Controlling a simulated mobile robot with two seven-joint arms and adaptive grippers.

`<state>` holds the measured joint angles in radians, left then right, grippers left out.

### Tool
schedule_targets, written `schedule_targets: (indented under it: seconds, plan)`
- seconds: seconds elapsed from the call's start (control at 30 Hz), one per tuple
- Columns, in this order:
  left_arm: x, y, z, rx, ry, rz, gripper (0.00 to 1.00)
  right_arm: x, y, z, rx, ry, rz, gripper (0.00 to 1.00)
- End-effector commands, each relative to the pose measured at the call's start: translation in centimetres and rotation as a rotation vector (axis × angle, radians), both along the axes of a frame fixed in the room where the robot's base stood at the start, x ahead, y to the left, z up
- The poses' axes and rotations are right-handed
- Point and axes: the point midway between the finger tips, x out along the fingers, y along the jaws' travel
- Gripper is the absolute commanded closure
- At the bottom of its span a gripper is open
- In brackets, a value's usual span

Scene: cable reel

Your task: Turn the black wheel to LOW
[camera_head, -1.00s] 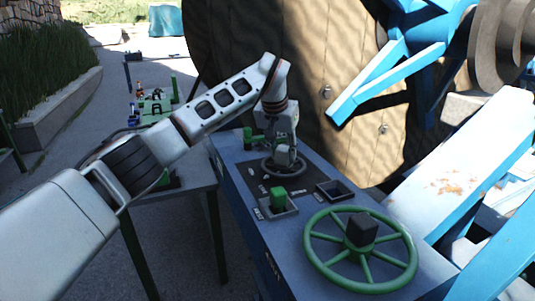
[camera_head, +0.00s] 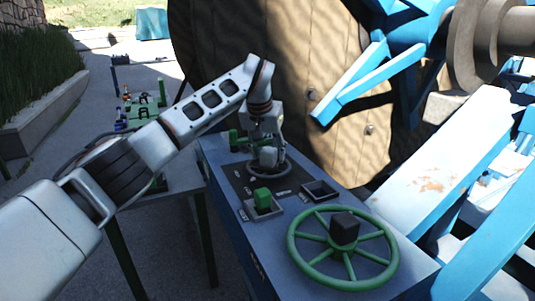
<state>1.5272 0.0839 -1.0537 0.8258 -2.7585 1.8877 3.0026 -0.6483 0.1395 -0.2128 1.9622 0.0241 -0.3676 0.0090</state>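The black wheel (camera_head: 284,170) lies flat on a dark panel on top of the blue-grey control box, in the middle of the head view. Small white labels sit around it, too small to read. My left gripper (camera_head: 268,160) reaches down from above onto the wheel's middle. The gripper and wrist hide most of the wheel, and only part of its rim shows. Whether the fingers are closed, and whether they touch the wheel, I cannot tell. My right gripper does not show.
On the box (camera_head: 400,281) stand a green block in a square tray (camera_head: 265,211), an empty dark tray (camera_head: 320,192) and a large green handwheel (camera_head: 293,253) with a black block (camera_head: 345,228) at its hub. A wooden reel (camera_head: 290,60) and blue beams stand behind and right.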

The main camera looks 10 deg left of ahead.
Motion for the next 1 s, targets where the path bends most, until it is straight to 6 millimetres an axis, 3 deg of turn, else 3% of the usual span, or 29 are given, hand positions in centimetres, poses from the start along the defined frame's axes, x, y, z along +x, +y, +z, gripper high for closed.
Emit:
schedule_targets:
  seconds: [0.27,0.43,1.0]
  plan:
    - [-0.1,0.0,-0.2,-0.001,0.004,0.001,0.53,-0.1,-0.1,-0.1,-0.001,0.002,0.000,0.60]
    - [-0.4,0.1,0.7,-0.001,0.003,0.001,0.53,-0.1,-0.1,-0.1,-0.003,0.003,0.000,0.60]
    - [-4.1,0.7,9.9,0.001,0.001,0.000,0.53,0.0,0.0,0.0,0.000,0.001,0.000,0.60]
